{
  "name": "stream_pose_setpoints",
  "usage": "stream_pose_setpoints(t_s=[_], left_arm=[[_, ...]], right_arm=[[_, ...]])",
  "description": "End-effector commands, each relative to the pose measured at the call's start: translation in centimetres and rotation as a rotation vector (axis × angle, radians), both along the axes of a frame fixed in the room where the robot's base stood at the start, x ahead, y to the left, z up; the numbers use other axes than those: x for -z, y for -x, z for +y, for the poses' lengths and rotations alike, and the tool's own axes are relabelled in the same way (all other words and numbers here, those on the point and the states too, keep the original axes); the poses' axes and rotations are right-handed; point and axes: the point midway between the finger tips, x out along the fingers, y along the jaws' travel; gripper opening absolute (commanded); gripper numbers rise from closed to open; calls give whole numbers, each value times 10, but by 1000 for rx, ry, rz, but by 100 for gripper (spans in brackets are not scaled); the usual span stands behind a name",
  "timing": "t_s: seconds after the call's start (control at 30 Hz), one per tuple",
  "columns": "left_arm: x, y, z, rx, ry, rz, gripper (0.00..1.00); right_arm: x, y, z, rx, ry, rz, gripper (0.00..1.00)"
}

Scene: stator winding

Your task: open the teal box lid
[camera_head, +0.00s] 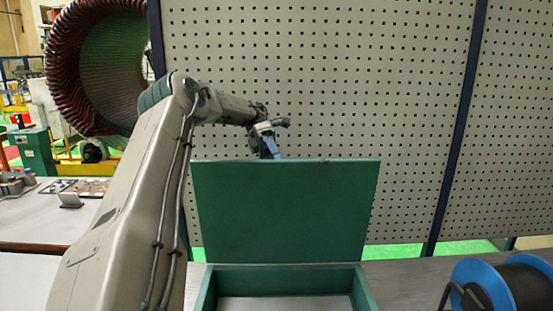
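The teal box (362,290) stands on the table at the bottom centre, its front cut off by the picture's edge. Its lid (285,212) stands raised, about upright, at the back of the box, and the box is open. My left gripper (273,140) is at the lid's top edge, left of its middle. Its lower part is hidden behind the lid, so I cannot tell whether it touches the lid or how far its fingers are apart. My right gripper is not in view.
A blue spool (485,280) with dark wire stands at the bottom right. A grey pegboard panel (400,110) rises behind the box. A large stator ring (65,65) is at the upper left. Small parts lie on a white table (40,220) at left.

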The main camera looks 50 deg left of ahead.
Motion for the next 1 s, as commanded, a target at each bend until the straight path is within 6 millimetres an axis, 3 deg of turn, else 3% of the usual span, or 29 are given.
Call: stream_pose_setpoints(t_s=[0.03,0.17,0.33,1.0], left_arm=[[8,0,1,-4,-8,8,38],[7,0,1,-3,-8,8,44],[6,0,1,-3,-9,7,36],[6,0,1,-2,-9,8,36]], right_arm=[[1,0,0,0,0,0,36],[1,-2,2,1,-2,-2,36],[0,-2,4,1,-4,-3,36],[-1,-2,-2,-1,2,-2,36]])
